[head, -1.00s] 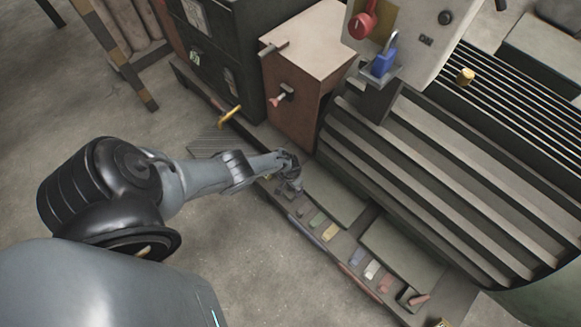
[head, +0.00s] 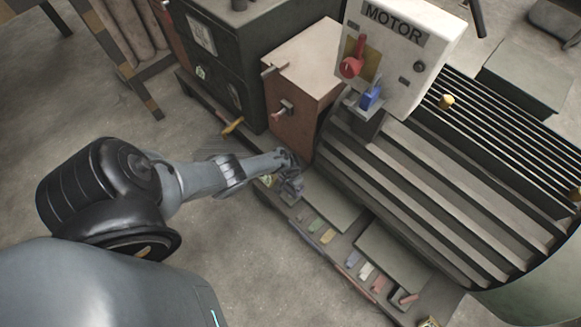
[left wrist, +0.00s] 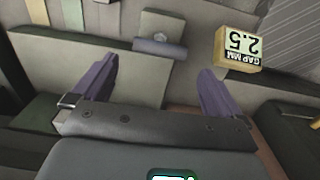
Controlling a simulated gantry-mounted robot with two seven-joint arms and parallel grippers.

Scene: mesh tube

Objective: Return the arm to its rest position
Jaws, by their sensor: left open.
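My left arm (head: 200,178) reaches in from the left in the head view, stretched toward the dark machine base. My left gripper (head: 291,186) is at its end, low beside the reddish-brown cabinet and over the near end of the ledge. In the left wrist view my left gripper (left wrist: 157,88) has its two purple-grey fingers wide apart, with nothing held between them. A small block marked "GAP MM 2.5" (left wrist: 237,49) lies just beyond the right finger, apart from it. My right gripper is in neither view.
The brown cabinet (head: 300,110) stands just behind the gripper, with a dark cabinet (head: 222,60) to its left. A ribbed motor housing (head: 440,190) fills the right. Coloured pieces (head: 366,271) lie along the ledge. The floor (head: 250,260) in front is clear.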

